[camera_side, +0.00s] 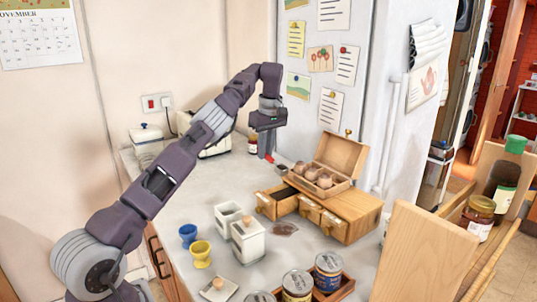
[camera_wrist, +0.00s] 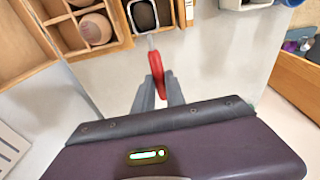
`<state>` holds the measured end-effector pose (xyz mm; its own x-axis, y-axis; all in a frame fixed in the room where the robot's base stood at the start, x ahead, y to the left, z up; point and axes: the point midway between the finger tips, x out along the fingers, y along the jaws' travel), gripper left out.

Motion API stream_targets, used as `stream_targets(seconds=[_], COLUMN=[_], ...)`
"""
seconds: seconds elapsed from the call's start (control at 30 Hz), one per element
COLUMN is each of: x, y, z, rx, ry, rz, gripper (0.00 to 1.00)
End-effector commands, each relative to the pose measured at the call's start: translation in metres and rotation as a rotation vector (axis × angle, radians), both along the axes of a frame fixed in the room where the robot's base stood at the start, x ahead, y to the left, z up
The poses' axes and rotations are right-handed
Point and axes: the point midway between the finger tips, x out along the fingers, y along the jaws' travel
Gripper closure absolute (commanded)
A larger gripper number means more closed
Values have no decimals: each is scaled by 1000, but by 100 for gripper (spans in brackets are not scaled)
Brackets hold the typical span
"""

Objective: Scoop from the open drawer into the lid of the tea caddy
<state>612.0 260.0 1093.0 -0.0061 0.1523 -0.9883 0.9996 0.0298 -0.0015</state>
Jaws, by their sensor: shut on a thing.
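My gripper (camera_side: 267,155) is above the counter, shut on the red handle of a scoop (camera_side: 281,168). In the wrist view the red handle (camera_wrist: 158,75) lies between the fingers. The square metal bowl (camera_wrist: 143,15) points away and looks dark inside; I cannot tell whether that is tea. The scoop is in the air beside the egg box, above and behind the open drawer (camera_side: 265,208), which has a dark interior. A loose white lid with a knob (camera_side: 218,290) lies nearest the camera.
A wooden box with eggs (camera_side: 320,180) sits on the drawer chest (camera_side: 350,222), close to the scoop. A brown patch (camera_side: 285,229) is on the counter. Blue (camera_side: 188,235) and yellow (camera_side: 201,254) cups stand left. Tins (camera_side: 297,286) are in front.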

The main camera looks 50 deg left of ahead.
Motion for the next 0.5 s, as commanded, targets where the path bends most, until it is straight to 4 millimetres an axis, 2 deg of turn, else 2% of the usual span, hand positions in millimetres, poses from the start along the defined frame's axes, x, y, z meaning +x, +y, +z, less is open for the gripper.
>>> stream_targets(seconds=[0.5], x=[-23], y=[23], z=[17], rx=[-9], ry=[-7], rz=[161], gripper=[100])
